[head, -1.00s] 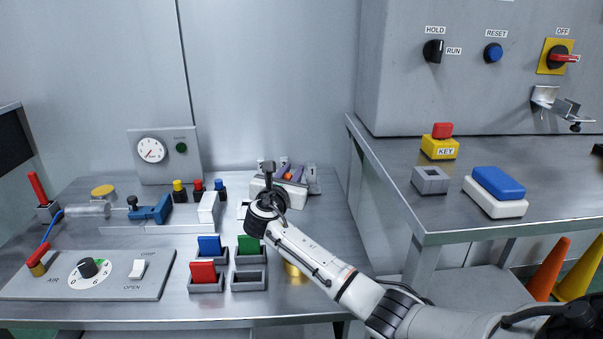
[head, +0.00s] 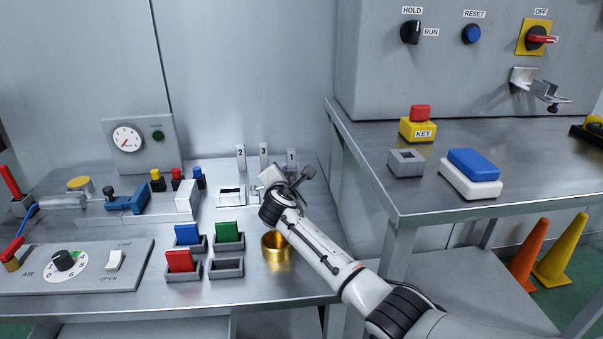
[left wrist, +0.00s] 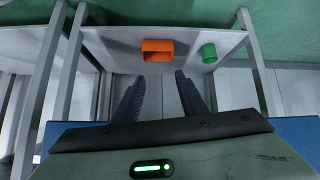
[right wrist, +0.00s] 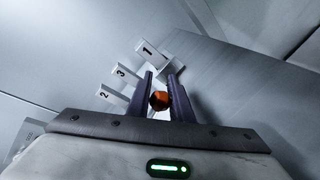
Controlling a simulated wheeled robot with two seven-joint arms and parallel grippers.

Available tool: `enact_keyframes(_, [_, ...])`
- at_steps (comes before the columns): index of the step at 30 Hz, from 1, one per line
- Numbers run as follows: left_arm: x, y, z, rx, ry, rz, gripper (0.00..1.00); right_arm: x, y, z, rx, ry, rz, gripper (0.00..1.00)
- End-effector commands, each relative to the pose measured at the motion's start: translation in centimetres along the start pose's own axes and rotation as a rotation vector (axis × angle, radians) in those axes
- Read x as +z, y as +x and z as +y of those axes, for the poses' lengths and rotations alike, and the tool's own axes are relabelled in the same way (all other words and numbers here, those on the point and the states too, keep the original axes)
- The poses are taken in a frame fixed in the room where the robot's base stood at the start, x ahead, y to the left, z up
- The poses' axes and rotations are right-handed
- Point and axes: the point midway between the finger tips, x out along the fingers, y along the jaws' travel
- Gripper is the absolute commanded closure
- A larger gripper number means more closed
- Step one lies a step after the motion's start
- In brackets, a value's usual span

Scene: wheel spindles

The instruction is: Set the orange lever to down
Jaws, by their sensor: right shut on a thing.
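The orange lever's round knob (right wrist: 159,100) sits between the fingers of my right gripper (right wrist: 163,98), which is shut on it in the right wrist view. In the head view my right gripper (head: 285,182) is at the white lever housing (head: 230,198) at the back of the bench, and its body hides the knob and stem. Plates marked 1 (right wrist: 149,52), 2 and 3 stand beside the grip. My left gripper (left wrist: 160,90) is open and empty in the left wrist view, away from the levers.
A brass cup (head: 275,248) stands just in front of my right gripper. Red, blue and green blocks sit in grey sockets (head: 226,268) to its left. A higher table (head: 420,190) rises at right.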

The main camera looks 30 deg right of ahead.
Motion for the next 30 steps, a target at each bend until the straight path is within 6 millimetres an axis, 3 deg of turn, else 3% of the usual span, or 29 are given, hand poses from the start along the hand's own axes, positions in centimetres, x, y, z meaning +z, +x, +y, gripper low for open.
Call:
enact_keyframes(9, [0.47,-0.1,0.05,0.0,-0.001,-0.011,0.61,-0.77,0.2,-0.37,0.011,0.097,0.038,1.0])
enact_keyframes(24, [0.64,-0.06,0.03,0.0,0.0,-0.014,0.61,-0.9,0.24,-0.53,0.011,0.111,0.043,1.0])
enact_keyframes(25, [0.64,-0.06,0.03,0.0,0.0,-0.014,0.61,-0.9,0.24,-0.53,0.01,0.111,0.043,0.75])
enact_keyframes(27, [0.65,-0.05,0.03,0.0,0.0,-0.014,0.61,-0.91,0.23,-0.55,0.01,0.11,0.043,0.64])
enact_keyframes(30, [0.66,-0.05,0.03,0.0,0.0,-0.014,0.61,-0.91,0.24,-0.61,0.009,0.11,0.042,0.61])
